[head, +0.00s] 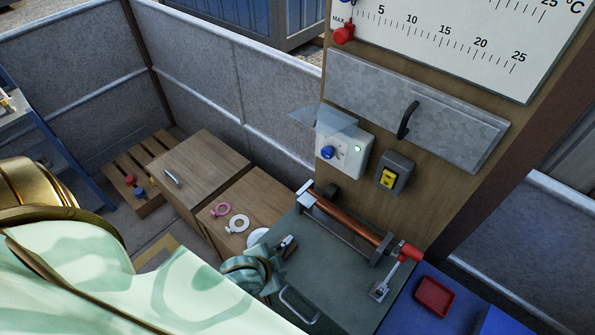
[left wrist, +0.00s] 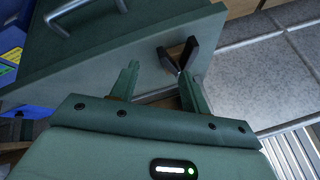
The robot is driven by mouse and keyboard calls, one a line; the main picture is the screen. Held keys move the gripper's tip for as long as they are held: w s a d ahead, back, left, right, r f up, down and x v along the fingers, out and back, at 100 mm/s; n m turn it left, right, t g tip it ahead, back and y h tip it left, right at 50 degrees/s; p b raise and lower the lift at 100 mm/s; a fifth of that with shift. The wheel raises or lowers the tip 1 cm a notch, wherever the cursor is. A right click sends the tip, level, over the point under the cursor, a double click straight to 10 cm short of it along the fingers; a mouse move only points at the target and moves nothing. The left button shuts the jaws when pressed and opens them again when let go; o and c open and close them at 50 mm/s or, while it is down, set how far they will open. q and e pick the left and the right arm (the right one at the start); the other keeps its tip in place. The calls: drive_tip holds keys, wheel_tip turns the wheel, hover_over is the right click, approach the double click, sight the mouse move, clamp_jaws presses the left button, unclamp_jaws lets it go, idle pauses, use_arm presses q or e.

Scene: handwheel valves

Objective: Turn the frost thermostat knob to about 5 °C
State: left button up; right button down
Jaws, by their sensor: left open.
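The frost thermostat is a white box (head: 352,163) on the wooden panel, with a blue round knob (head: 328,152) and a small lit green lamp. A clear flap (head: 325,119) stands out above the knob, raised away from it. The knob's setting is too small to read. My left gripper (head: 275,265) is low over the green bench, below and left of the thermostat and well apart from it. In the left wrist view my left gripper (left wrist: 158,85) has its two fingers spread with nothing between them. My right gripper is not in view.
A large °C scale board (head: 470,45) with a red knob (head: 343,33) is above. A yellow switch (head: 388,178) sits right of the thermostat. A copper pipe (head: 345,218) crosses the green bench (head: 335,275) below. A red tray (head: 435,297) lies at the right.

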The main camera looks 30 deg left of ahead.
use_arm(q)
drive_tip(key=w+d+r+t+h+p, duration=0.25)
drive_tip(key=w+r+t, duration=0.25)
drive_tip(key=w+r, duration=0.3)
drive_tip(key=n+t+p, duration=0.2)
drive_tip(key=n+t, duration=0.1)
drive_tip(key=t, duration=0.3)
approach(325, 155)
drive_tip(key=shift+h, duration=0.25)
drive_tip(key=w+b, duration=0.1)
drive_tip(key=w, duration=0.1)
drive_tip(key=w+b, duration=0.1)
drive_tip(key=w, duration=0.2)
drive_tip(key=w+d+b, duration=0.1)
drive_tip(key=w, duration=0.2)
drive_tip(key=shift+f+b, duration=0.2)
drive_tip(key=shift+b, duration=0.1)
drive_tip(key=shift+r+p, duration=0.2)
drive_tip(key=shift+p, duration=0.15)
drive_tip(key=c, duration=0.7)
